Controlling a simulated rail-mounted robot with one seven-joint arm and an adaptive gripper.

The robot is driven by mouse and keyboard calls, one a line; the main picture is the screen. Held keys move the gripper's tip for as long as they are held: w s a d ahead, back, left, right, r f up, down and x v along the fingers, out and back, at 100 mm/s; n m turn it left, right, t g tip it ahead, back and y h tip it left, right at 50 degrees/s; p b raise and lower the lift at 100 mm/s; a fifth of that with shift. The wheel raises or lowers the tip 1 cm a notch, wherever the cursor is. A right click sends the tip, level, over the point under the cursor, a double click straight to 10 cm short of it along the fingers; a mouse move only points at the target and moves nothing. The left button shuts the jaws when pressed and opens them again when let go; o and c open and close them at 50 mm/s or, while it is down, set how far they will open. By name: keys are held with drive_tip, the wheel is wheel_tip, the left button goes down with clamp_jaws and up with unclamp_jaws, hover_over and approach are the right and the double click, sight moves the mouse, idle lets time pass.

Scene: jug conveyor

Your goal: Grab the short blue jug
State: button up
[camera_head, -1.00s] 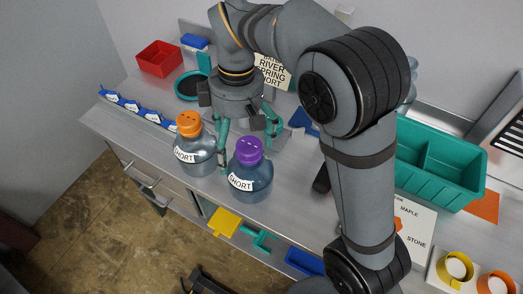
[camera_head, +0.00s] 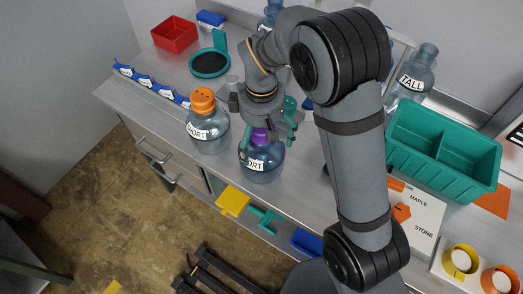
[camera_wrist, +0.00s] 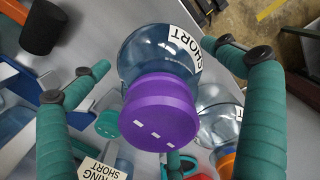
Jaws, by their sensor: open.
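A short jug with a bluish see-through body (camera_head: 262,172), a purple cap and a SHORT label stands upright near the bench's front edge. In the wrist view its purple cap (camera_wrist: 158,112) faces the camera, with the body beyond it. My gripper (camera_head: 266,148) is open over this jug, its teal fingers on either side of the cap. The wrist view shows the fingers apart (camera_wrist: 157,75), with gaps beside the jug. A second bluish SHORT jug (camera_head: 208,135) with an orange cap stands close on the left. My gripper partly hides the purple cap in the head view.
A red bin (camera_head: 175,35), a round black-and-teal pad (camera_head: 210,64) and a row of blue label holders (camera_head: 150,84) lie at the left. A TALL jug (camera_head: 412,80) and a teal two-compartment bin (camera_head: 441,150) stand at the right. My arm hides part of the bench.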

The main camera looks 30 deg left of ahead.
drive_tip(key=shift+f, duration=0.15)
drive_tip(key=shift+c, duration=1.2)
drive_tip(key=shift+d, duration=0.1)
drive_tip(key=c, duration=1.4)
